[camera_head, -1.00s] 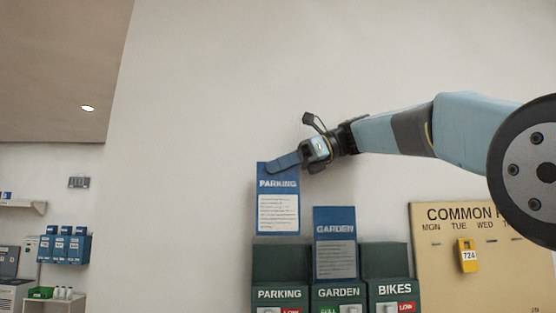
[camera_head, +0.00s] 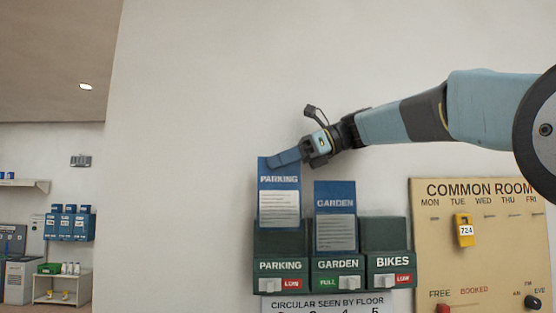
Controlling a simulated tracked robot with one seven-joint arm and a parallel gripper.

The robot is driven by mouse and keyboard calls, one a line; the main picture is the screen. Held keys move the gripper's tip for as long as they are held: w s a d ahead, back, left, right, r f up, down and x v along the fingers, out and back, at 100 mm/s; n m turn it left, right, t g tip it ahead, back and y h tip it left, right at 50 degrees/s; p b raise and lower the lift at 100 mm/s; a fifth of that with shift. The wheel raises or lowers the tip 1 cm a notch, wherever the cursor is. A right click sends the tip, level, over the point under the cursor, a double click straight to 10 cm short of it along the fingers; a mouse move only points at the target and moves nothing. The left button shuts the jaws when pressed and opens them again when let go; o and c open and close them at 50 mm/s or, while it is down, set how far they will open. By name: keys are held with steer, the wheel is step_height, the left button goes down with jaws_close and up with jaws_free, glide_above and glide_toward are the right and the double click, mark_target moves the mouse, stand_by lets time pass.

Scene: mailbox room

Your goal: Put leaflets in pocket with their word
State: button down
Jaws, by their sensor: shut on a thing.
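My gripper (camera_head: 292,157) is shut on the top edge of the blue PARKING leaflet (camera_head: 279,199). The leaflet hangs upright above the PARKING pocket (camera_head: 280,267), and its lower edge overlaps the pocket's dark back panel; I cannot tell whether it is inside. The blue GARDEN leaflet (camera_head: 335,223) stands upright in the GARDEN pocket (camera_head: 338,265), its lower part hidden. The BIKES pocket (camera_head: 392,262) on the right shows no leaflet.
Red LOW tags mark the PARKING and BIKES pockets, a green FULL tag the GARDEN pocket. A sign (camera_head: 325,304) hangs below. The COMMON ROOM board (camera_head: 480,265) with a yellow 724 tag (camera_head: 464,230) is at right. Wall above is clear.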

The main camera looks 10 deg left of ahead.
stand_by(0.3)
steer(key=c, duration=1)
jaws_free()
steer(key=v, duration=1.3)
steer(key=shift+w+d+r, duration=0.1)
steer(key=shift+d, duration=0.25)
